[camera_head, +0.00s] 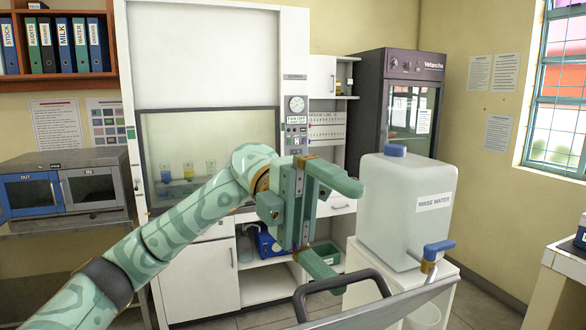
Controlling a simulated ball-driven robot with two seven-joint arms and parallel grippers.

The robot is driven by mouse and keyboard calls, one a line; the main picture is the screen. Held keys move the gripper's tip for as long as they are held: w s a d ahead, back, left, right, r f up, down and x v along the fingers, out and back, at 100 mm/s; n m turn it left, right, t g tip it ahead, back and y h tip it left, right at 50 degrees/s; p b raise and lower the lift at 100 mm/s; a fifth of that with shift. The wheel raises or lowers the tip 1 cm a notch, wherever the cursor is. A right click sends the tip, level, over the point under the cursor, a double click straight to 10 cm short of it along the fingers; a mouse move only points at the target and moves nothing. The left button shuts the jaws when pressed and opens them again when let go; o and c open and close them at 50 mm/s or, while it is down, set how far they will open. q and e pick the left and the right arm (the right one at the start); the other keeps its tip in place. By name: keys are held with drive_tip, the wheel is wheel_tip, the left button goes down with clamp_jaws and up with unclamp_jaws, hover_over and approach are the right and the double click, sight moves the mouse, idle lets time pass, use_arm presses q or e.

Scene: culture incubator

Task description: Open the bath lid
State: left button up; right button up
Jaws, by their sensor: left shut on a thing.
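A grey metal panel, which looks like the bath lid (420,305), stands tilted at the bottom of the view and is cut off by the lower edge. A dark curved handle (372,274) arches over its left side. My left gripper (350,238) comes in from the left, with one pale green finger high and the other low. The lower fingertip overlaps the handle, and the gripper is shut on it; the exact contact is hard to see. The bath itself is not visible. My right gripper is not in view.
A large rinse water container (400,215) with a blue tap (438,248) stands just right of my gripper on a white stand. A fume hood (210,110) and a dark glass-door cabinet (400,105) stand behind. A blue-doored incubator (30,194) is at left.

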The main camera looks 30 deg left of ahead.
use_arm(q)
drive_tip(key=w+a+r, duration=0.5)
drive_tip(key=w+a, duration=0.1)
drive_tip(key=a, duration=0.2)
drive_tip(key=shift+a+r, duration=0.2)
drive_tip(key=shift+r, duration=0.15)
drive_tip(key=shift+w+a+r, duration=0.1)
drive_tip(key=shift+w, duration=0.15)
drive_tip(key=c, duration=1)
drive_tip(key=shift+r, duration=0.15)
drive_tip(key=shift+c, duration=0.4)
drive_tip(key=p+v, duration=0.2)
drive_tip(key=p, duration=0.1)
drive_tip(key=w+p+v, duration=0.1)
drive_tip(key=p+v, duration=0.2)
drive_tip(key=shift+d+r, duration=0.2)
